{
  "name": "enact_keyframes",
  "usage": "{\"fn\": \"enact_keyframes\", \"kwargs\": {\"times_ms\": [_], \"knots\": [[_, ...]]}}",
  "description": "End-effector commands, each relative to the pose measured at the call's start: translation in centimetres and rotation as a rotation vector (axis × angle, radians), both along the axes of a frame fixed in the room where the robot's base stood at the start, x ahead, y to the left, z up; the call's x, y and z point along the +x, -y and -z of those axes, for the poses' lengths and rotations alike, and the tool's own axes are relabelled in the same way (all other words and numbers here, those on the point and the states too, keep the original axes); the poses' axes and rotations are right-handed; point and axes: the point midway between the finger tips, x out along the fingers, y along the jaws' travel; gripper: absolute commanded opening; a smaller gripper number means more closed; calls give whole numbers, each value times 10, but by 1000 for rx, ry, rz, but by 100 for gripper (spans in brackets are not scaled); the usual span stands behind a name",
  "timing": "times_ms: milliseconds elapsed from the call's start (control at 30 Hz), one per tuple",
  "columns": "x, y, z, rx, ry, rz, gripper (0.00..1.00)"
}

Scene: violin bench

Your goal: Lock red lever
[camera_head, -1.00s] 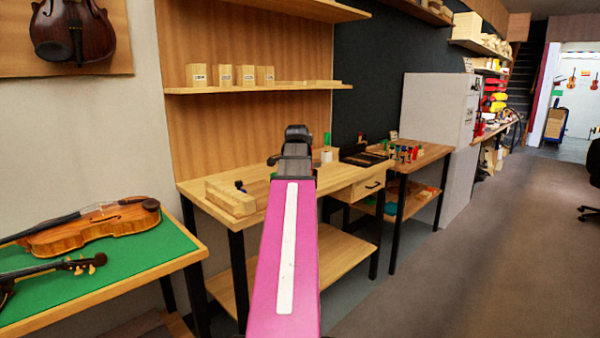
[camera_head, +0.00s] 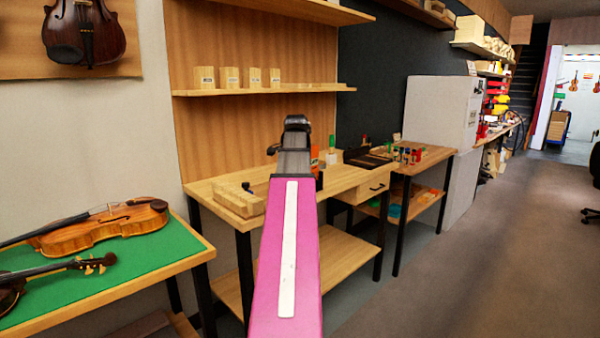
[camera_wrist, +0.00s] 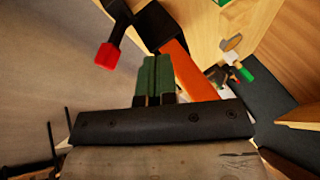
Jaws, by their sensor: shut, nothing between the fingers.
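The red lever (camera_wrist: 107,55) shows in the wrist view as a red tip on a black arm, joined to a black part at the top. My gripper (camera_wrist: 155,60) has its green fingers shut together and empty, pointing at that black part. The red tip is left of the fingers, with a visible gap. An orange upright piece (camera_wrist: 193,75) stands just right of the fingers; whether they touch it is unclear. In the head view, an orange piece (camera_head: 315,154) shows just right of my arm. My arm hides the lever and fingertips there.
The wooden bench (camera_head: 345,180) carries a slotted wooden block (camera_head: 235,198) at its left. A side table (camera_head: 428,158) holds several small coloured items. A green-topped table (camera_head: 150,245) with violins stands at lower left.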

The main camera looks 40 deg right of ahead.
Motion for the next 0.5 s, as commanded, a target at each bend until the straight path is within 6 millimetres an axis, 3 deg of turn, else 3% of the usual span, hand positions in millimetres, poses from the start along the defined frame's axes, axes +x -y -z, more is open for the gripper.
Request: {"fn": "enact_keyframes", "kwargs": {"times_ms": [300,500], "knots": [[-22,-20,-46,-2,2,1,0],[-30,-28,-66,-2,1,1,0]]}}
